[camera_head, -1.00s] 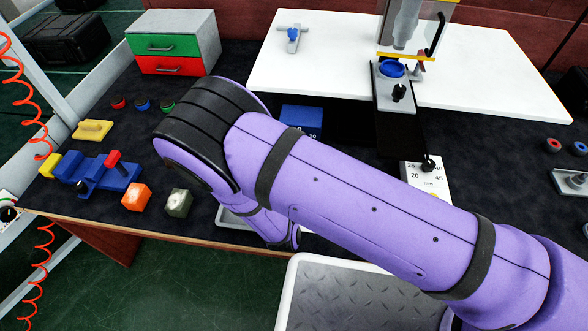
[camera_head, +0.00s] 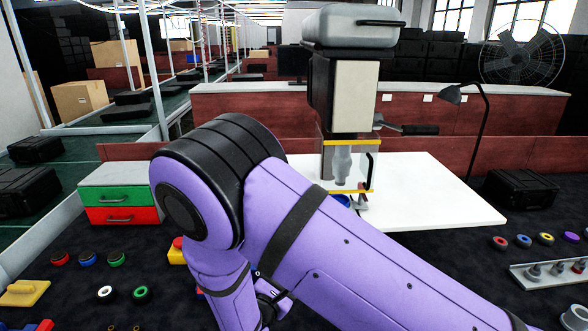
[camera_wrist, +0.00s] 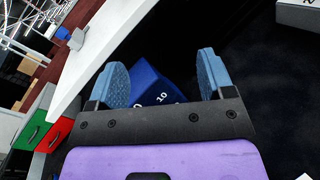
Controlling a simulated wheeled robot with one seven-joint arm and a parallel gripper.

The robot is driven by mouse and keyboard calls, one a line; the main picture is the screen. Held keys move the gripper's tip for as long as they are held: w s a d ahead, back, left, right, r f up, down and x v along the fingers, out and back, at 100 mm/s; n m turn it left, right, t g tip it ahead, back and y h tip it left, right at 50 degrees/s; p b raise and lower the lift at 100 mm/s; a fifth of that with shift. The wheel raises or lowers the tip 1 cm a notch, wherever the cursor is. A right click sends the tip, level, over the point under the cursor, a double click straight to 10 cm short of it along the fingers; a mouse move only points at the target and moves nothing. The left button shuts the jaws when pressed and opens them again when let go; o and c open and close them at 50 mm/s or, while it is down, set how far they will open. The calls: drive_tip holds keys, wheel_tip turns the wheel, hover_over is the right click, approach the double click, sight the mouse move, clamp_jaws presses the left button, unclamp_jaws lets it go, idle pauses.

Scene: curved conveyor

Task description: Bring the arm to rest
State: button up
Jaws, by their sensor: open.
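My gripper shows in the wrist view (camera_wrist: 162,82) with its two blue-padded fingers wide apart and nothing held between them. Beyond the fingers lies a blue block (camera_wrist: 150,82) with white numbers, on the dark worktop. I cannot tell how far it is from the fingertips. In the head view my purple arm is bent, with its elbow raised at the centre left and its forearm hanging down. The fingers are out of sight there.
A drawer box with a green drawer (camera_head: 115,196) and a red drawer stands at the left. A press machine (camera_head: 345,95) stands on a white board (camera_head: 430,190) behind my arm. Small coloured rings (camera_head: 545,239) and a metal tray (camera_head: 550,272) lie at the right.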

drive_tip(key=s+d+r+m+g+h, duration=0.2)
drive_tip(key=d+r+m+g+h, duration=0.2)
drive_tip(key=d+r+m+g, duration=1.45)
drive_tip(key=s+d+r+m+t+y, duration=0.4)
drive_tip(key=s+d+r, duration=0.3)
drive_tip(key=s+r, duration=0.2)
drive_tip(key=s+d+r+m+t+y, duration=0.3)
drive_tip(key=s+d+r+y, duration=0.3)
drive_tip(key=s+r, duration=0.4)
drive_tip(key=shift+s+d+m+t+y, duration=0.4)
drive_tip(key=shift+s+d, duration=0.4)
drive_tip(key=shift+s, duration=0.45)
drive_tip(key=shift+o, duration=0.6)
drive_tip(key=shift+w, duration=0.15)
